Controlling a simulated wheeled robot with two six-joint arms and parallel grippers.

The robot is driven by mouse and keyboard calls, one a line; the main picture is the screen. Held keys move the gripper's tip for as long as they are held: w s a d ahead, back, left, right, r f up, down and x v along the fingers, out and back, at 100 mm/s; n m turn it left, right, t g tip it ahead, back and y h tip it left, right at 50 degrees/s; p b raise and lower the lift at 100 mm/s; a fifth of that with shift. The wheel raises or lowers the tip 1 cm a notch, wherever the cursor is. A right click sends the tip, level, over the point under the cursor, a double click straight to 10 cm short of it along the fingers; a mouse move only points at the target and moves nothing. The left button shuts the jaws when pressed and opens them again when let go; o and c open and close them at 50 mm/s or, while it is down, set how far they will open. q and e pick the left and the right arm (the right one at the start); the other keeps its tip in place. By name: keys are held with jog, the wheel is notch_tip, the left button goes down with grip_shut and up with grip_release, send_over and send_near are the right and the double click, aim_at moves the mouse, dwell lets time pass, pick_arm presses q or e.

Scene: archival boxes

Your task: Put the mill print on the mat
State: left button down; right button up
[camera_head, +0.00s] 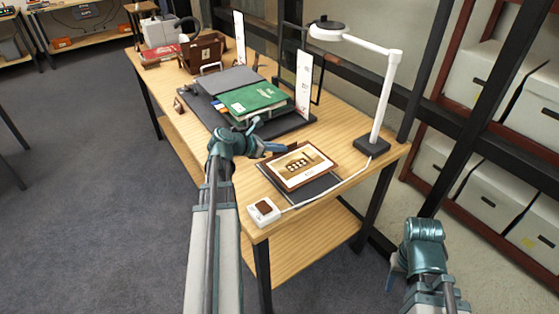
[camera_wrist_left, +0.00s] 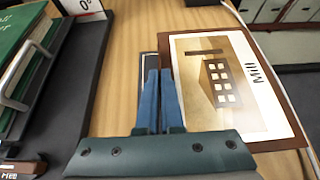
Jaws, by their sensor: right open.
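The mill print (camera_head: 299,166) is a cream sheet with a brown border and a building picture. It shows large in the left wrist view (camera_wrist_left: 222,85). My left gripper (camera_head: 273,149) is at its left edge; its blue fingers (camera_wrist_left: 160,100) are close together, pinching the border. A dark flat sheet (camera_head: 318,190) lies beneath the print, offset from it and mostly covered. A larger dark mat (camera_head: 291,128) lies behind, with books on it. I cannot tell whether the print touches the sheet. My right gripper (camera_head: 393,277) is open and empty, off the table's right side.
A green book (camera_head: 254,98) lies on the larger mat. A white lamp (camera_head: 385,95) stands at the right edge. A brown case (camera_head: 203,53) is at the far end. Shelved boxes (camera_head: 487,190) stand right.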

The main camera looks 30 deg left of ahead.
aim_at(279, 154)
pick_arm(q)
jog(key=shift+f+b, duration=1.95)
jog(key=shift+r, duration=0.15)
jog(key=c, duration=1.5)
grip_release()
jog(key=shift+f, duration=0.2)
jog(key=o, duration=0.4)
